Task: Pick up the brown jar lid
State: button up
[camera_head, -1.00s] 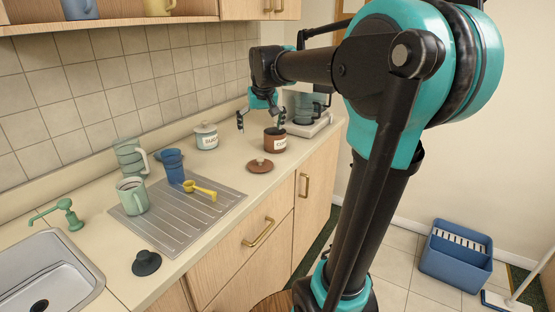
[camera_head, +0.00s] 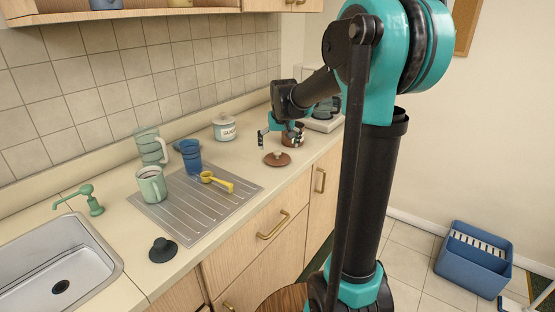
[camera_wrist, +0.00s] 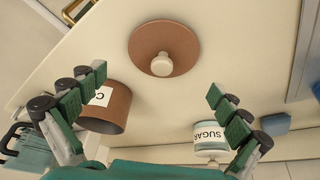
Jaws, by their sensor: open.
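The brown jar lid (camera_head: 277,158) lies flat on the beige counter near its front edge. In the wrist view the lid (camera_wrist: 164,48) shows as a brown disc with a pale knob, ahead of my fingers and centred between them. My gripper (camera_head: 280,141) is open and empty above the counter, just behind the lid in the head view. In the wrist view its two green-padded fingers (camera_wrist: 158,95) stand wide apart. The brown jar (camera_head: 293,134) is partly hidden by the gripper; in the wrist view the open jar (camera_wrist: 108,108) is beside the left finger.
A white sugar jar (camera_head: 225,128) stands at the back of the counter. A dark sink stopper (camera_head: 163,250) lies near the sink.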

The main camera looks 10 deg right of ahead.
aim_at(278, 152)
jog(key=shift+s+x, duration=0.2)
jog(key=shift+x, duration=2.1)
jog(key=shift+a, duration=0.1)
jog(key=c, duration=1.3)
jog(key=shift+o, duration=0.2)
